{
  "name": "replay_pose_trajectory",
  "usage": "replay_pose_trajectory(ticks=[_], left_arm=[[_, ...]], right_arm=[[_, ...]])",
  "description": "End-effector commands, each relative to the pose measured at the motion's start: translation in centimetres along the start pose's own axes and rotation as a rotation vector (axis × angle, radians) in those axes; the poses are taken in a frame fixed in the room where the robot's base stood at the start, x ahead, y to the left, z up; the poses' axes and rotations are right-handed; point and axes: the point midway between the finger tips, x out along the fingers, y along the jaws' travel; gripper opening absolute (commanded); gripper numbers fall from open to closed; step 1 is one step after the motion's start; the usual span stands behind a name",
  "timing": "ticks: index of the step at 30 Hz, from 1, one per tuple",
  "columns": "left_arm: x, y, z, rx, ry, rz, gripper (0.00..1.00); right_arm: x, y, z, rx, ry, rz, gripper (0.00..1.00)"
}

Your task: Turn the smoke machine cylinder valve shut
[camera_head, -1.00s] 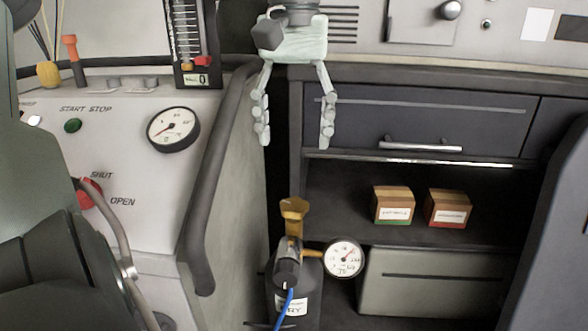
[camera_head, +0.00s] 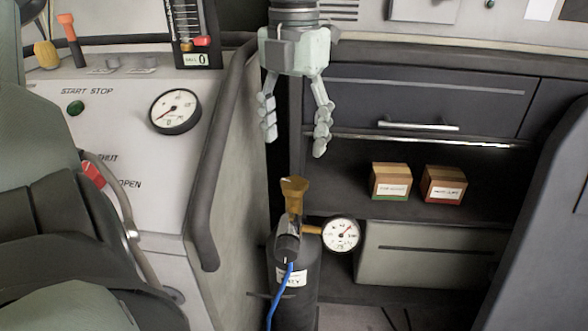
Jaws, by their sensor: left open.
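A dark gas cylinder (camera_head: 300,268) stands upright at the lower middle, with a partly legible white label. A brass-coloured valve handle (camera_head: 294,187) tops it. A round white pressure gauge (camera_head: 341,235) sticks out to the right of the valve, and a blue hose (camera_head: 280,292) hangs from its front. My left gripper (camera_head: 294,148) points down above the valve handle, open and empty, with a small gap between fingertips and handle. My right gripper is not in view.
A grey console with a dial (camera_head: 174,111), green button (camera_head: 75,108) and red lever (camera_head: 93,174) stands left. A dark curved rail (camera_head: 212,180) edges it. Right are a closed drawer (camera_head: 420,98) and two small boxes (camera_head: 391,181) (camera_head: 443,184) on a shelf.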

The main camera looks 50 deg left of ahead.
Motion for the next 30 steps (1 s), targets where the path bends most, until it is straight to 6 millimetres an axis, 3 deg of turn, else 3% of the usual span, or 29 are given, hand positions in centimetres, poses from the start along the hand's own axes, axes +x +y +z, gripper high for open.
replay_pose_trajectory(ticks=[5, 18, 29, 30], left_arm=[[1.1, 0.0, 0.0, -0.06, 0.003, -0.002, 0.65], [7.3, 0.0, 0.0, -0.057, 0.002, -0.001, 0.65], [7.9, 0.0, 0.0, -0.058, 0.0, 0.0, 0.65], [7.9, 0.0, 0.0, -0.057, 0.0, 0.0, 0.61]], right_arm=[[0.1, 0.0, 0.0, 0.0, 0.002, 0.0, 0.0], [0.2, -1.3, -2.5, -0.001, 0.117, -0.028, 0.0], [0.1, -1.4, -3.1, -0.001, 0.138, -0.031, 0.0], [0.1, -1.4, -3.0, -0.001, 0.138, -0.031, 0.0]])
